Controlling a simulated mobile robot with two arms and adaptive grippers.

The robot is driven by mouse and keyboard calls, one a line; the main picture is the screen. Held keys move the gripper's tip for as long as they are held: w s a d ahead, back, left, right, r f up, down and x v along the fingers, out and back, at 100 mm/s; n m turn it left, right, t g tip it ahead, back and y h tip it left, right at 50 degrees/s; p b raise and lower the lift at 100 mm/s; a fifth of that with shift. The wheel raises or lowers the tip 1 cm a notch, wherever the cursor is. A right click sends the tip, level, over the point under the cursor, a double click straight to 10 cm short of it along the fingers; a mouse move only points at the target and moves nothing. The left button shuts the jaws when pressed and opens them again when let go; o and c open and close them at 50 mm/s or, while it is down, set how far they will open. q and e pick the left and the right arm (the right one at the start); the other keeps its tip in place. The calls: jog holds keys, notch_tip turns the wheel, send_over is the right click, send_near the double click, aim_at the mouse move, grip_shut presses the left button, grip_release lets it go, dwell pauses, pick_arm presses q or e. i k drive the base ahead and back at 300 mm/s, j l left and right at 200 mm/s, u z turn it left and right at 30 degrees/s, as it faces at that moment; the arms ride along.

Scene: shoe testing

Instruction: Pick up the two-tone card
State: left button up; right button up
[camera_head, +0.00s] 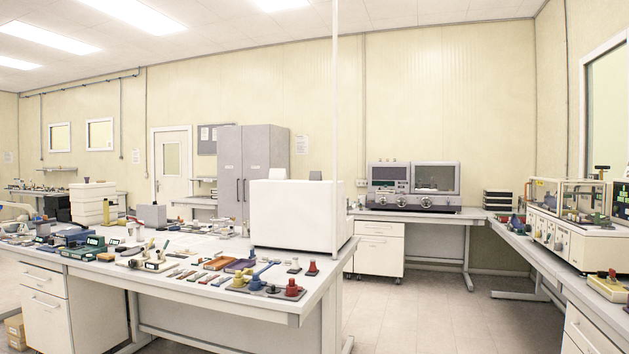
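I cannot make out a two-tone card for certain at this distance. Several small flat pieces (207,278) lie near the front edge of the long white bench (255,307), too small to tell apart. A brown-orange flat block (218,263) and a purple piece (240,265) lie beside them. Neither my left nor my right gripper is in view.
The bench is crowded with tools, green devices (160,265) and a red knobbed weight (292,287). A large white box (297,213) stands at its right end. Open floor (420,310) lies between it and the right bench (550,265).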

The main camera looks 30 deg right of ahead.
aim_at(313, 176)
jog(key=i+l+z, duration=1.25)
jog(key=i+z, duration=0.15)
jog(key=i, duration=0.25)
jog(key=i+z, duration=0.3)
jog(key=i, duration=2.4)
jog(key=i+l+u, duration=0.1)
jog(key=i+u, duration=0.15)
jog(key=i, duration=0.35)
jog(key=i+l+u, duration=0.15)
jog(key=i+u, duration=0.15)
jog(key=i, duration=0.25)
